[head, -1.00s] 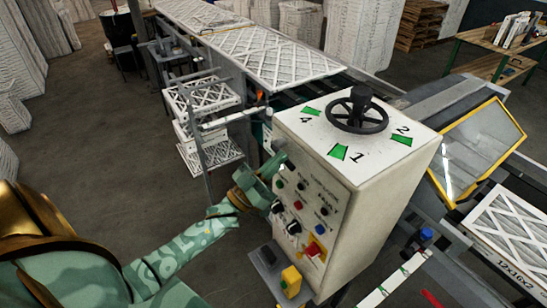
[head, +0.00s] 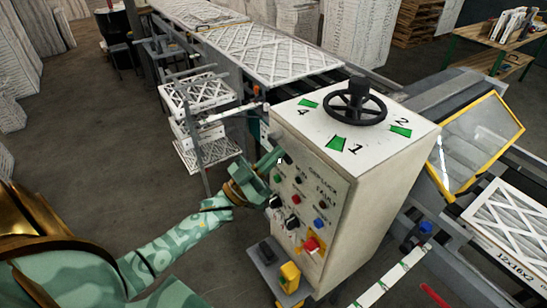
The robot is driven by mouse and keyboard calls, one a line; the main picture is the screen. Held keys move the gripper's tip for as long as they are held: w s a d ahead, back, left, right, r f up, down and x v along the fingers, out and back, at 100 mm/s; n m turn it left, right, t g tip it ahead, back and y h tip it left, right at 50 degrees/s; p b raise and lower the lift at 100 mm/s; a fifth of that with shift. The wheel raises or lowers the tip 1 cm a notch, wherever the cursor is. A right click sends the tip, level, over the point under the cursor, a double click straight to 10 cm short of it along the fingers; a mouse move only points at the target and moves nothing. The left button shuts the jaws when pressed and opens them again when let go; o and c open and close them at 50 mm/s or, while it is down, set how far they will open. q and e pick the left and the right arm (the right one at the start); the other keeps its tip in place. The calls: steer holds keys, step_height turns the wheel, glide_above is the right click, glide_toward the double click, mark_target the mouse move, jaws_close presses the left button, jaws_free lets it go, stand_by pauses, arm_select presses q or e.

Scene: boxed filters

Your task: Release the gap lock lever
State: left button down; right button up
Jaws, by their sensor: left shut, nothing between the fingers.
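A pale control cabinet (head: 385,185) stands in the middle, with a black handwheel (head: 356,104) and green numbered marks on its top. Its left face carries buttons and knobs. My left gripper (head: 271,160) is shut and empty at the upper left edge of that face, close beside it; I cannot tell whether it touches. I cannot make out for certain which part is the gap lock lever, and the gripper covers part of the panel edge. My right gripper is not in view.
A red button on a yellow plate (head: 312,245) sits low on the panel. A yellow pedal-like part (head: 290,277) is below it. A conveyor with filters (head: 270,55) runs behind. A yellow-framed guard (head: 480,140) and a boxed filter (head: 510,225) are at the right.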

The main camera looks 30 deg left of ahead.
arm_select(q)
steer(key=w+a+f+m+g+h+b, duration=0.1)
steer(key=a+f+m+g+h+b, duration=0.1)
steer(key=m+g+b, duration=0.4)
steer(key=w+a+f+m+g+h+b, duration=0.1)
steer(key=m+g+b, duration=0.5)
steer(key=m, duration=1)
steer(key=shift+a+f+m+h+b, duration=0.3)
steer(key=shift+a+f+h+b, duration=0.3)
steer(key=shift+a+f+b, duration=0.75)
steer(key=shift+w+d+f+g, duration=0.1)
steer(key=shift+d+f+g, duration=0.1)
steer(key=shift+f+g, duration=0.1)
